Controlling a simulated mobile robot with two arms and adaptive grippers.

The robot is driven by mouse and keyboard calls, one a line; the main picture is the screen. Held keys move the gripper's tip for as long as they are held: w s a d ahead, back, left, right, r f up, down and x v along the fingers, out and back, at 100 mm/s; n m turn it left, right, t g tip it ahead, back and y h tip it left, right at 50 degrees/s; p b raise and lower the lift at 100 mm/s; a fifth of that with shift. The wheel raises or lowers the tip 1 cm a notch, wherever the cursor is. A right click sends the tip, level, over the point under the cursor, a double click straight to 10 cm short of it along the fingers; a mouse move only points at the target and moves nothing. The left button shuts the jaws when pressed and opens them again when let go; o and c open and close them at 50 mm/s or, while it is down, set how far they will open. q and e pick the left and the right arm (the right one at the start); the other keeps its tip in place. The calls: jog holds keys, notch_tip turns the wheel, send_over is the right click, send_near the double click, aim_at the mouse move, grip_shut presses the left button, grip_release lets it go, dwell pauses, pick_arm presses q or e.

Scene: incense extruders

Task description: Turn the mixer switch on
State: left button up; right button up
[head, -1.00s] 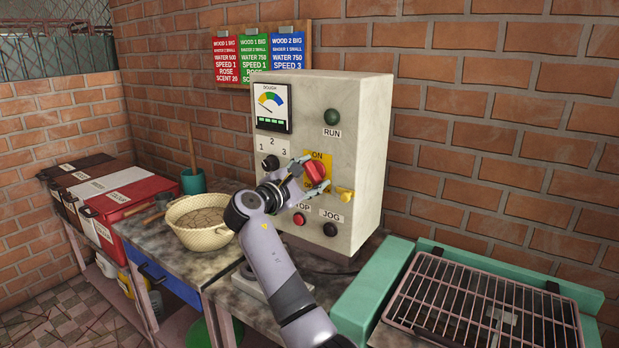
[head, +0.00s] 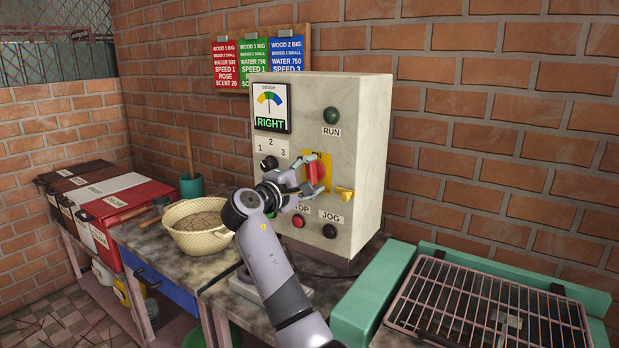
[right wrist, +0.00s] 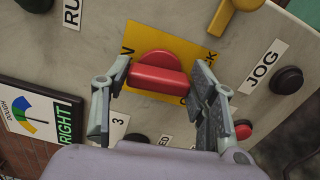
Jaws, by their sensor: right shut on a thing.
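The red rotary switch (head: 318,171) sits on a yellow plate on the pale mixer control box (head: 352,110). Its grip bar stands about upright in the head view. In the right wrist view the red switch (right wrist: 158,76) lies between my fingertips. My right gripper (head: 311,175) is shut on the switch, one finger on each side; it also shows in the right wrist view (right wrist: 161,70). The dough gauge (head: 271,108) has its needle near the middle and reads RIGHT in green. The plate's lettering is partly hidden by the fingers. My left gripper is not in view.
A green RUN button (head: 331,116), a red stop button (head: 298,221), a black JOG button (head: 330,231) and a yellow knob (head: 345,194) surround the switch. A basket of dough (head: 197,222) stands left. A wire rack (head: 490,310) lies right.

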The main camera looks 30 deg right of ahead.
jog(key=shift+f, duration=0.1)
jog(key=o, duration=1.2)
jog(key=shift+c, duration=0.2)
jog(key=v, duration=1.2)
jog(key=shift+a, duration=0.1)
